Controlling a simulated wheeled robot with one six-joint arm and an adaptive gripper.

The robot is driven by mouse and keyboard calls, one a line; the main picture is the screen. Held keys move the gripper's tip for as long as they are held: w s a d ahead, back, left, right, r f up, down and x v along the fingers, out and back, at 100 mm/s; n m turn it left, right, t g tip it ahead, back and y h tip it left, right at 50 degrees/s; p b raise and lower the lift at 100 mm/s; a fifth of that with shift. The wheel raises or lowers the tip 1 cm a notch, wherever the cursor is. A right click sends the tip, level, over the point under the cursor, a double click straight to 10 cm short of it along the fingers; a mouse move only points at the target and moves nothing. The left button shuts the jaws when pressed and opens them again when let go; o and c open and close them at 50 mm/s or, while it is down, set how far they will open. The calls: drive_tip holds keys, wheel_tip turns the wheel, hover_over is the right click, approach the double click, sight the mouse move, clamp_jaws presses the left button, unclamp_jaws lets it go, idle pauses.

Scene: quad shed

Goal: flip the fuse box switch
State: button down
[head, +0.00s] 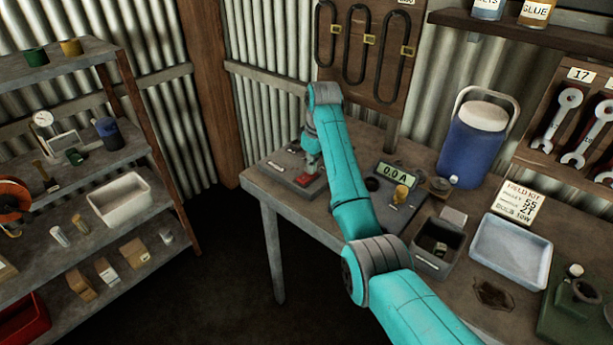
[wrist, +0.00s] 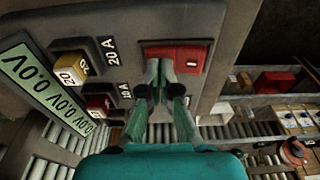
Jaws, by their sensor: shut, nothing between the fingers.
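The fuse box (head: 284,178) is a grey box lying on the bench's left end in the head view. In the wrist view its grey panel (wrist: 132,47) carries a red switch (wrist: 190,57) with a small white mark at its right end. My gripper (wrist: 165,68) is shut and empty, with its fingertips at the red switch's lower left edge. I cannot tell whether they touch it. In the head view my gripper (head: 311,168) points down at the box and hides part of the switch. The switch's lever position is unclear.
A yellow fuse (wrist: 70,70) by a "20 A" label and a red fuse (wrist: 98,103) sit left of the switch. Shelves (head: 75,115) stand left across open floor.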

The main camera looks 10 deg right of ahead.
drive_tip(key=shift+r, duration=3.45)
